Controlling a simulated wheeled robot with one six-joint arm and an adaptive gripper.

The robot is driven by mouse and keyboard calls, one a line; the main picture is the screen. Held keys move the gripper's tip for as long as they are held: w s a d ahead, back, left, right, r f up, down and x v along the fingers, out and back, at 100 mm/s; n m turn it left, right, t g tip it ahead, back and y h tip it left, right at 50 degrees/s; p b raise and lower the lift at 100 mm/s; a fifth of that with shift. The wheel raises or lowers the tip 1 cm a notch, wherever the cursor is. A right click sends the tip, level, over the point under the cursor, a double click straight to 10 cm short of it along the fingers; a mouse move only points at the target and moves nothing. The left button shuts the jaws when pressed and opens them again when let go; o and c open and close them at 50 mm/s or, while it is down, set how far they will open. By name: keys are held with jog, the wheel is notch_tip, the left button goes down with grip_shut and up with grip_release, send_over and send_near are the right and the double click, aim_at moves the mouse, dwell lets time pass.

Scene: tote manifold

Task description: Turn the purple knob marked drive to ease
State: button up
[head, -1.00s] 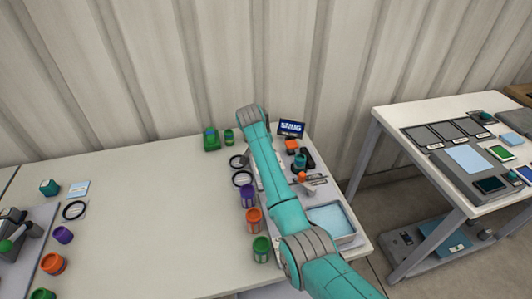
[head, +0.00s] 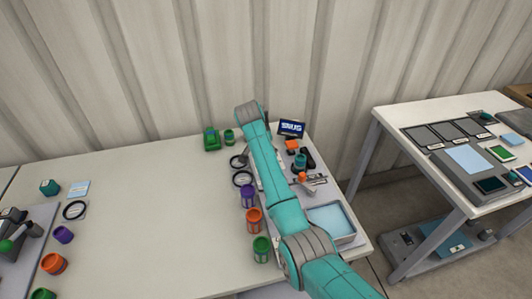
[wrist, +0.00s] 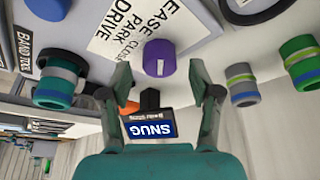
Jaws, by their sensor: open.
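The purple knob (wrist: 160,57) shows in the wrist view, upper middle, with a pale pointer mark on its lower side. A white label plate (wrist: 125,30) beside it reads EASE, PARK, DRIVE and CLOSE; I cannot tell for sure which word the pointer faces. My gripper (wrist: 167,90) is open, its two fingers spread on either side below the knob in the picture. Nothing is between the fingertips, and the knob looks apart from them. In the head view my arm covers the knob and the gripper.
A small screen reading SNUG (head: 291,128) stands at the back; it also shows in the wrist view (wrist: 150,130). A blue-lined tray (head: 349,239) lies at right. The table's middle is clear.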

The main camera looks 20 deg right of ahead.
jog(key=v, duration=1)
jog(key=shift+s+r, duration=0.15)
jog(key=shift+r, duration=0.2)
jog(key=shift+a, duration=0.1)
